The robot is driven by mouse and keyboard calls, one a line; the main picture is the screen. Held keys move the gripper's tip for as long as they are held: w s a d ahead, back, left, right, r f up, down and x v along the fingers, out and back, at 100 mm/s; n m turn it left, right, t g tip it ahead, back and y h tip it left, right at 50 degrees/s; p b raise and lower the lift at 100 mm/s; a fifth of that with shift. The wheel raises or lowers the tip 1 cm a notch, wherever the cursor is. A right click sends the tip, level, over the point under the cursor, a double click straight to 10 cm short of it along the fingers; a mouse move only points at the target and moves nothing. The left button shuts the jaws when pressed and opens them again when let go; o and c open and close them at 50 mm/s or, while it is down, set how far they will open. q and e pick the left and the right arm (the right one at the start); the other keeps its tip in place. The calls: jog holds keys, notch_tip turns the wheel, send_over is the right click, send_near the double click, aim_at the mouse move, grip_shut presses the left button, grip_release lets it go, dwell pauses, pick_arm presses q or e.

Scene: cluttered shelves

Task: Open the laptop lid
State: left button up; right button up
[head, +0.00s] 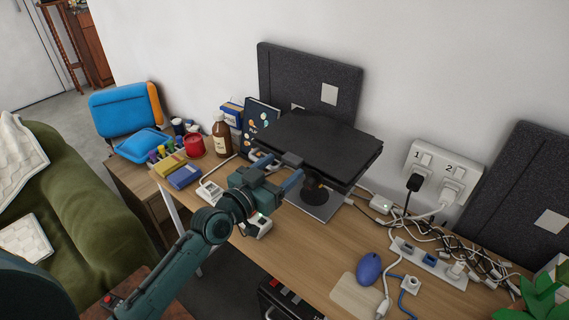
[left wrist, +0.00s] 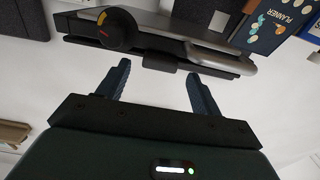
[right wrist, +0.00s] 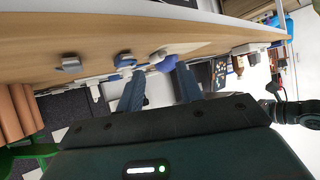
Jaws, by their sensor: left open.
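The dark laptop (head: 318,140) is closed and lies on a raised stand (head: 314,203) near the back of the desk. In the left wrist view its front edge (left wrist: 215,67) spans the top, with a small dark tab (left wrist: 161,62) sticking out. My left gripper (head: 281,168) is open at that front edge. In the left wrist view its blue fingers (left wrist: 158,70) stand either side of the tab; I cannot tell whether they touch it. My right gripper (right wrist: 159,70) shows only in its wrist view, open and empty, below the desk's edge.
A blue mouse (head: 369,268), a power strip (head: 428,262) and tangled cables lie right of the laptop. A brown bottle (head: 221,136), a red jar (head: 194,145) and books (head: 258,122) stand left. A dark panel (head: 305,80) stands close behind.

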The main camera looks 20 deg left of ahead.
pick_arm(q)
jog(key=shift+x, duration=1)
jog(key=c, duration=1.4)
